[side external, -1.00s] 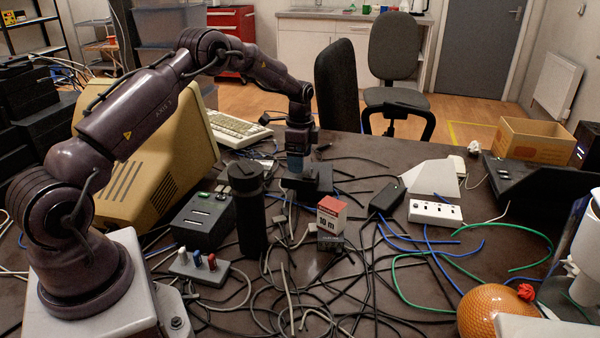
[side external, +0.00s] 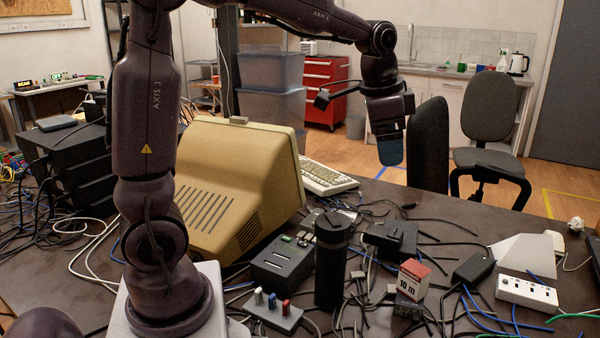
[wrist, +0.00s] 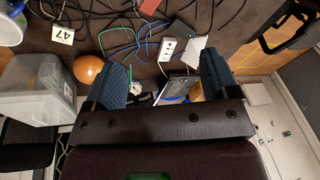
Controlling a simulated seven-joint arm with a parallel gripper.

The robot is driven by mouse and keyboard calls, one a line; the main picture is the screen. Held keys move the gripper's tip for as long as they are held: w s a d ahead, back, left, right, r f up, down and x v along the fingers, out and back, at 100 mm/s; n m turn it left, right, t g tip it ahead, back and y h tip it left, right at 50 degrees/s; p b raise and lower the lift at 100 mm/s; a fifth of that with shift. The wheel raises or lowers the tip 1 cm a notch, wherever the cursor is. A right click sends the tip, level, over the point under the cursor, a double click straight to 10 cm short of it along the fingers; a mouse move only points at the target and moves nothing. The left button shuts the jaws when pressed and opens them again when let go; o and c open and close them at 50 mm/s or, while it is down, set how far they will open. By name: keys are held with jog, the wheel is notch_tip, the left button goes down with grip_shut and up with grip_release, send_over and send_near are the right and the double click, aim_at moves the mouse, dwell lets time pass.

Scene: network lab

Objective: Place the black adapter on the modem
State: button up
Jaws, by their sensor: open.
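A small black block, which looks like the black adapter (side external: 396,230), sits on or against a flat dark box (side external: 378,245), which may be the modem, near the middle of the table in the side view. Their dark surfaces merge, so I cannot tell exactly how they touch. Another black brick with a cable (side external: 473,269) lies to the right. A dark grey box with a green light (side external: 285,262) stands to the left. My gripper (side external: 391,158) is raised well above the table. In the wrist view its blue pads (wrist: 164,84) are wide apart with nothing held between them.
A tall black cylinder (side external: 331,262) stands left of the dark box. A red-and-white "10 m" box (side external: 413,279) stands in front. A white socket strip (side external: 526,293) lies right. Cables cover much of the table. A beige monitor (side external: 235,180) and black chair back (side external: 428,145) flank the space.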

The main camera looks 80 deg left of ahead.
jog(key=s+d+n+t, duration=0.1)
jog(key=s+d, duration=0.3)
jog(key=s, duration=0.5)
jog(key=s+d+n+t, duration=0.1)
jog(key=s+d+n, duration=0.2)
jog(key=s, duration=0.6)
jog(key=shift+d+f+t+h, duration=0.3)
jog(key=shift+d+h, duration=0.1)
jog(key=shift+d, duration=0.1)
jog(key=shift+o, duration=0.4)
jog(key=shift+r, duration=0.1)
